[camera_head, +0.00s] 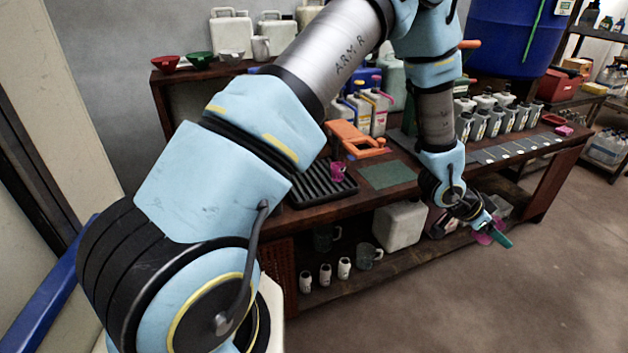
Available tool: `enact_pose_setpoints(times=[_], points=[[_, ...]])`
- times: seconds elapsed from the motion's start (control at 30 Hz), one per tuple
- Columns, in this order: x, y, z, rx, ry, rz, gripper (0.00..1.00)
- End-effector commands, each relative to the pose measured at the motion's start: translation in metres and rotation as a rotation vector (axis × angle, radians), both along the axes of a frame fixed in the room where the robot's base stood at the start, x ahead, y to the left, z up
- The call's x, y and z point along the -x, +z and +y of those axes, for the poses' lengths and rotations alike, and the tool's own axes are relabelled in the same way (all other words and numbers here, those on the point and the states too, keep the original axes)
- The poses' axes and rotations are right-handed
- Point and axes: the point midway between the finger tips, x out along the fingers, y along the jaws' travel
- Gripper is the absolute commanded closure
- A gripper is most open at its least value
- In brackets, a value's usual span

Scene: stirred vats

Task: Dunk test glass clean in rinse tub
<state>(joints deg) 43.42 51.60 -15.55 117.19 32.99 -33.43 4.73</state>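My gripper (494,236) is at the right of centre, past the front edge of the bench and below its top. Its teal fingertip points down and right. A small pink thing (484,239) shows right at the fingers; it may be a glass, but it is too small to tell whether the fingers are shut on it. A pink cup-like glass (338,171) stands on the black ribbed rack (318,186) on the bench, apart from my gripper. I cannot pick out a rinse tub for certain; my arm hides part of the bench.
The wooden bench (345,209) carries an orange-handled tool (352,138), a green mat (388,175) and several bottles (495,118). Its lower shelf holds a white canister (401,226) and a jug (369,257). A blue vat (512,35) stands behind. Floor (520,300) at front right is clear.

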Motion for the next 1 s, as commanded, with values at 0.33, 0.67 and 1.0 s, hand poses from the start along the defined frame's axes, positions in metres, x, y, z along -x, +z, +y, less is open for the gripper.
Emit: enact_pose_setpoints(times=[0.33,0.67,1.0], points=[[-0.001,0.029,0.0,0.001,0.001,-0.001,1.0],[0.0,0.041,0.0,0.0,0.001,-0.001,1.0],[-0.001,0.04,-0.001,0.014,0.008,-0.002,1.0]])
